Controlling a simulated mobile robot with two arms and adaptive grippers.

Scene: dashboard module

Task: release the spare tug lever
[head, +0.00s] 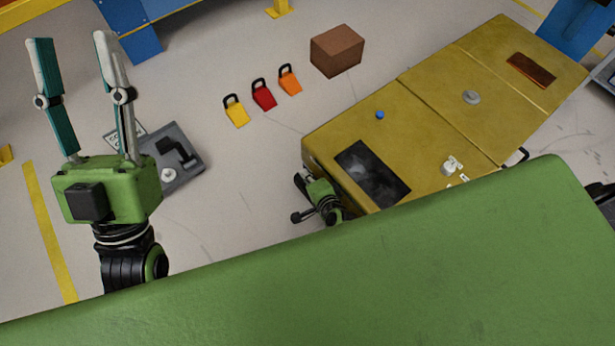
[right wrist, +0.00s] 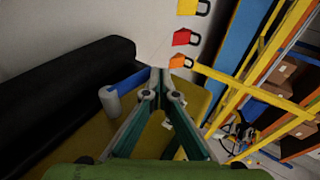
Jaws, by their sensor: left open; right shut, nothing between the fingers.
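No part is clearly marked as the spare tug lever. A dark lever-like part (head: 176,152) stands on a grey plate (head: 193,176) at the left in the head view, partly behind my left gripper. My left gripper (head: 70,42) is open and empty, its fingers apart and pointing up in the picture. My right gripper (right wrist: 161,75) is shut and empty over a yellow surface (right wrist: 82,143) in the right wrist view. A pale cylinder (right wrist: 109,102) beside a blue bar (right wrist: 130,82) is left of its fingers. Its fingers are not clear in the head view.
A yellow cabinet (head: 425,120) with a dark panel (head: 372,175), blue button (head: 380,115) and grey knob (head: 471,97) stands at the right. Yellow, red and orange padlocks (head: 263,94) and a brown box (head: 337,50) lie beyond. A large green surface (head: 400,270) blocks the front.

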